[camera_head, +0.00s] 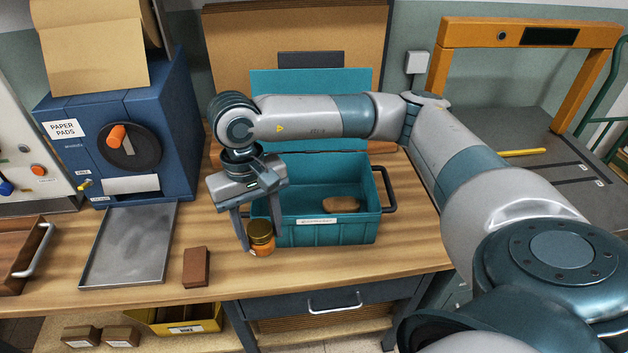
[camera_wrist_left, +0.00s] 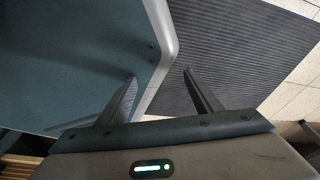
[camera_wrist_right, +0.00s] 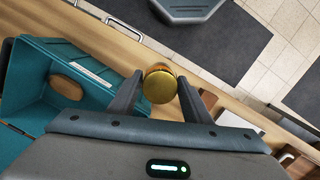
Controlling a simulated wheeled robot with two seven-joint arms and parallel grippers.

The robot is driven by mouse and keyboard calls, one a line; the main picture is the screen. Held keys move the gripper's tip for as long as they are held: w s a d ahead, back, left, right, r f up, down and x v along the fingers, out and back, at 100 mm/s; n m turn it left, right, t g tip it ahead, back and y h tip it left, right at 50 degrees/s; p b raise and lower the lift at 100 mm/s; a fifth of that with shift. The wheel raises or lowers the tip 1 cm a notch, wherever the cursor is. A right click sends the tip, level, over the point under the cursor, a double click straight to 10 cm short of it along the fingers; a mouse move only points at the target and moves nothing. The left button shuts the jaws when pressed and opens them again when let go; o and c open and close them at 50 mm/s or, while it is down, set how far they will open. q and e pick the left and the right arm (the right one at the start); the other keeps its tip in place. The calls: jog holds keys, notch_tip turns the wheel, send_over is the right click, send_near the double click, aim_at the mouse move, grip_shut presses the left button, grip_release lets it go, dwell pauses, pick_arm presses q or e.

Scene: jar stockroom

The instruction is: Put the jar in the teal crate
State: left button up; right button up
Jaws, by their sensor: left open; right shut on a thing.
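The jar (camera_head: 260,240) is small, with a gold lid and orange contents. It also shows in the right wrist view (camera_wrist_right: 160,87). My right gripper (camera_head: 262,236) is shut on it, fingers pointing down, just outside the front left corner of the teal crate (camera_head: 330,233). I cannot tell whether the jar's base touches the table. The crate is open on top and also shows at the left of the right wrist view (camera_wrist_right: 98,92). A brown oval thing (camera_head: 341,204) lies inside it. My left gripper (camera_wrist_left: 157,88) is open and empty, outside the head view.
A metal tray (camera_head: 128,246) and a brown block (camera_head: 197,267) lie left of the crate, before a blue machine (camera_head: 150,110). Black handles stick out from the crate's ends. A wooden box (camera_head: 20,255) stands at the far left. A yellow bin (camera_head: 185,320) sits below.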

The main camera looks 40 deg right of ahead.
jog(key=shift+w+d+m, duration=0.25)
jog(key=shift+d+m, duration=0.1)
jog(key=shift+m, duration=0.45)
pick_arm(q)
jog(key=s, duration=0.1)
jog(key=s+a, duration=0.1)
jog(key=shift+s+g+p, duration=0.3)
jog(key=shift+g+p, duration=0.05)
jog(key=shift+g, duration=0.05)
pick_arm(e)
jog(key=w+d+n+t, duration=0.1)
jog(key=w+d+n, duration=0.2)
jog(key=d+n, duration=0.9)
jog(key=w+d+f+n+t+h, duration=0.1)
jog(key=w+d+n, duration=0.3)
jog(key=d+n, duration=0.9)
jog(key=shift+n, duration=1.2)
pick_arm(q)
jog(key=shift+a, duration=0.1)
pick_arm(e)
jog(key=shift+w+a+f, duration=0.1)
jog(key=shift+f, duration=0.05)
